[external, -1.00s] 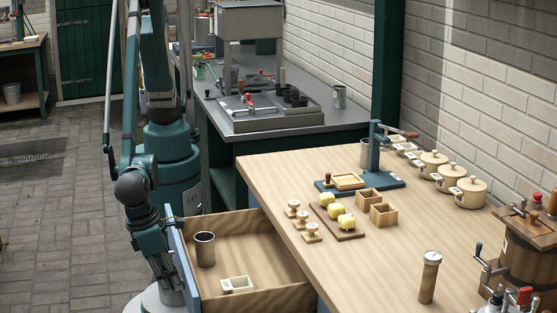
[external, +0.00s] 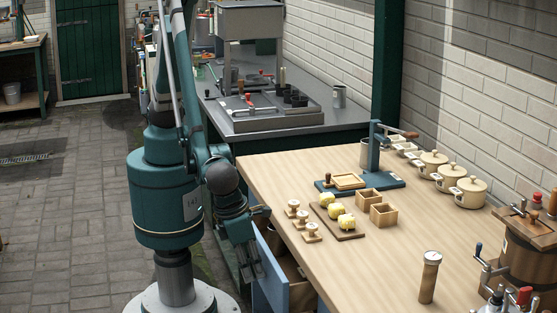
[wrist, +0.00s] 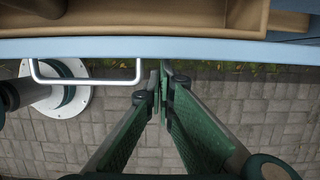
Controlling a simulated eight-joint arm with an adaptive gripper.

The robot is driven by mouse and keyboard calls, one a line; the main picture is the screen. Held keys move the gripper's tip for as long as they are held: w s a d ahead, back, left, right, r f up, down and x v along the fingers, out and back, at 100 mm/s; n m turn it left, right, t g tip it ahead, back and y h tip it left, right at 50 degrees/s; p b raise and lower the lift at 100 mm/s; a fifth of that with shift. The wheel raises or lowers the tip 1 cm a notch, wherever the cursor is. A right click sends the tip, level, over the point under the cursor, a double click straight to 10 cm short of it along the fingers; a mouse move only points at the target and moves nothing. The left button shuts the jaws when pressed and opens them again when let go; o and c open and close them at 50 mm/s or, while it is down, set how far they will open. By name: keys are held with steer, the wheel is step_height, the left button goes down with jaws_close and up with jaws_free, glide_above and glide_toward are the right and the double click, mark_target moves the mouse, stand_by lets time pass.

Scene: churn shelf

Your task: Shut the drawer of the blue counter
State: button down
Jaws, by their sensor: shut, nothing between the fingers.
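The blue counter's drawer (external: 270,284) stands partly open, its blue front a short way out from the wooden counter top. A strip of its wooden inside shows behind the front, and the rest is hidden under the top. In the wrist view the blue drawer front (wrist: 220,50) runs across the picture, with a silver bar handle (wrist: 90,82) left of my fingers. My gripper (external: 252,270) is shut and empty, pointing down at the outer side of the front. Its fingertips (wrist: 162,76) are right by the front; I cannot tell whether they touch.
The counter top (external: 380,260) carries butter blocks (external: 333,211) on a board, wooden stamps, small boxes, lidded pots (external: 470,190) and a wooden cylinder (external: 429,278). A grey-topped bench (external: 290,122) stands behind. Paved floor (external: 60,230) lies open to the left.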

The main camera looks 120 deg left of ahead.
steer(key=shift+w+a, duration=1.45)
steer(key=shift+w, duration=0.05)
steer(key=shift+s, duration=0.1)
steer(key=shift+s+d, duration=0.5)
steer(key=shift+d, duration=0.1)
steer(key=p, duration=0.2)
glide_toward(265, 265)
steer(key=shift+s+d+f, duration=0.35)
steer(key=shift+s+d, duration=0.25)
steer(key=shift+s+d+f, duration=0.35)
steer(key=shift+s+d, duration=0.25)
steer(key=shift+d, duration=0.05)
steer(key=shift+d, duration=0.1)
steer(key=w+d+f+t+y, duration=0.1)
steer(key=w+d, duration=0.7)
steer(key=d, duration=0.2)
steer(key=shift+w+d+p, duration=0.15)
steer(key=shift+d+p, duration=0.1)
steer(key=shift+p, duration=0.1)
steer(key=shift+f, duration=0.2)
